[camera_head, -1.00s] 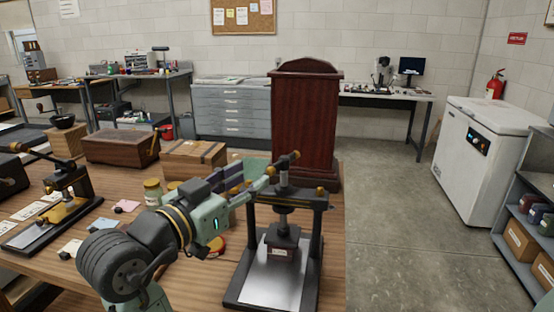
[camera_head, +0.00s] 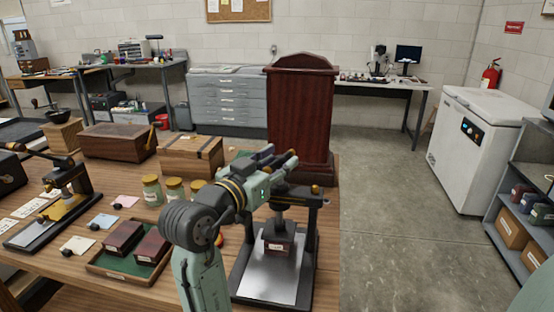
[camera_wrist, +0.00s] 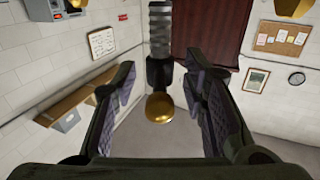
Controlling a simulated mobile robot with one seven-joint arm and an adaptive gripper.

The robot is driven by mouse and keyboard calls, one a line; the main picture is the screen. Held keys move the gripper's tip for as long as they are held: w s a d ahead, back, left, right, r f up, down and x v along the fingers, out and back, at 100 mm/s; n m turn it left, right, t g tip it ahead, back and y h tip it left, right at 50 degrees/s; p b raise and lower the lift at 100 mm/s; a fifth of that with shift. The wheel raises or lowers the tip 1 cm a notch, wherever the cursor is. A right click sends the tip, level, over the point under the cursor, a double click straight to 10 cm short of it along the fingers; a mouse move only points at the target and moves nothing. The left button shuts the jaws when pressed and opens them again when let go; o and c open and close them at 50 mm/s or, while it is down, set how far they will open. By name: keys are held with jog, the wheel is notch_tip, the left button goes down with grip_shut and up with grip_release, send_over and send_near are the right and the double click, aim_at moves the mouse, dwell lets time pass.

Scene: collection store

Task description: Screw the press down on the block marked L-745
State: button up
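The black press (camera_head: 314,235) stands at the table's front right, with a bright metal base plate (camera_head: 262,280). A dark block (camera_head: 277,248) with a small pale label sits under its screw; the label is too small to read, and I cannot tell whether the pressing plate touches the block. My gripper (camera_head: 290,160) is over the top of the press and hides most of its handle. In the wrist view, the threaded screw (camera_wrist: 160,35) and a brass knob (camera_wrist: 160,107) show between my open fingers, with gaps on both sides.
A green-lined tray (camera_head: 100,268) with two dark red blocks lies left of my arm. Several jars (camera_head: 152,190), a wooden box (camera_head: 190,158) and another press (camera_head: 68,195) stand on the table. A tall red-brown cabinet (camera_head: 300,115) stands behind the press.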

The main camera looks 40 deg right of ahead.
jog(key=shift+c, duration=0.3)
grip_shut()
dwell(0.3)
jog(key=shift+w+f+m+g+b, duration=0.1)
jog(key=shift+m+g+b, duration=0.3)
jog(key=shift+g, duration=0.2)
jog(key=shift+m+g+h, duration=0.3)
jog(key=shift+m+g, duration=0.1)
jog(key=shift+g, duration=0.2)
jog(key=shift+o, duration=0.3)
grip_release()
